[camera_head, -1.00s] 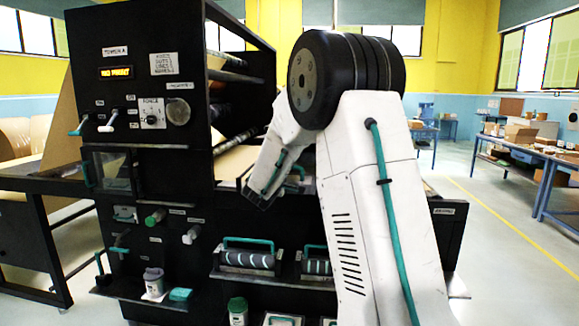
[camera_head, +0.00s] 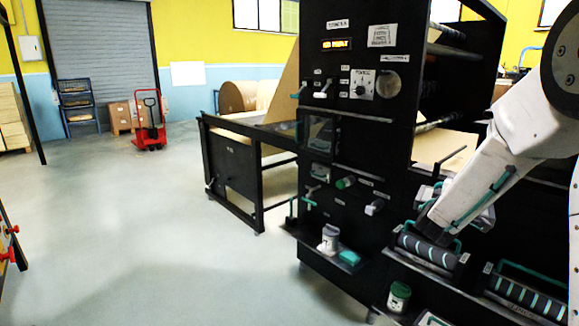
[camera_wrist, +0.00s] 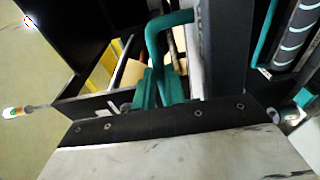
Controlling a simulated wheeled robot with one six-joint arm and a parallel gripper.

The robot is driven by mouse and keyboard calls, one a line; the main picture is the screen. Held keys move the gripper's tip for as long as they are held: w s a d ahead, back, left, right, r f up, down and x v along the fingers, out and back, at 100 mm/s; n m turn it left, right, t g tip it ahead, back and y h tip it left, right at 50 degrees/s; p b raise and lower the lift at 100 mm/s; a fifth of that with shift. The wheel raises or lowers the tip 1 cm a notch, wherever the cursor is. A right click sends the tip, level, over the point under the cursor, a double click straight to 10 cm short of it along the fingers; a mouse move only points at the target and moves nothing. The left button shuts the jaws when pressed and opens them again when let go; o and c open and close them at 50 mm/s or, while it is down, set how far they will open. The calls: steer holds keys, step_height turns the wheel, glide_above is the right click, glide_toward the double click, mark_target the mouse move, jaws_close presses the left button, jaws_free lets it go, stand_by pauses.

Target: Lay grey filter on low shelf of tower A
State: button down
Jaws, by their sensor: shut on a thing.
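Tower A (camera_head: 340,150) is the black machine in the head view, with its label at the top. My gripper (camera_head: 436,234) is at the end of the white arm, over the lower front of the tower. Its fingertips are mostly hidden in the head view. The low shelf (camera_head: 395,265) carries striped rollers with teal handles.
A striped roller (camera_head: 428,250) sits close below my gripper, and another (camera_head: 525,297) to its right. A white cup (camera_head: 330,238) and a teal block (camera_head: 349,257) stand on a left ledge. A green-lidded jar (camera_head: 399,297) is lower down.

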steer(key=a+f+n+t+y, duration=0.1)
steer(key=a+f+y, duration=0.1)
steer(key=a+f, duration=0.2)
steer(key=a+f+n+t+y, duration=0.1)
steer(key=a+f, duration=0.3)
steer(key=a, duration=0.5)
steer(key=s+a+f+n+t+y, duration=0.1)
steer(key=a+f+n+t+y, duration=0.1)
steer(key=a, duration=0.5)
steer(key=shift+a+f+n+y, duration=0.25)
steer(key=shift+f+n+y, duration=0.35)
steer(key=shift+f+y, duration=0.4)
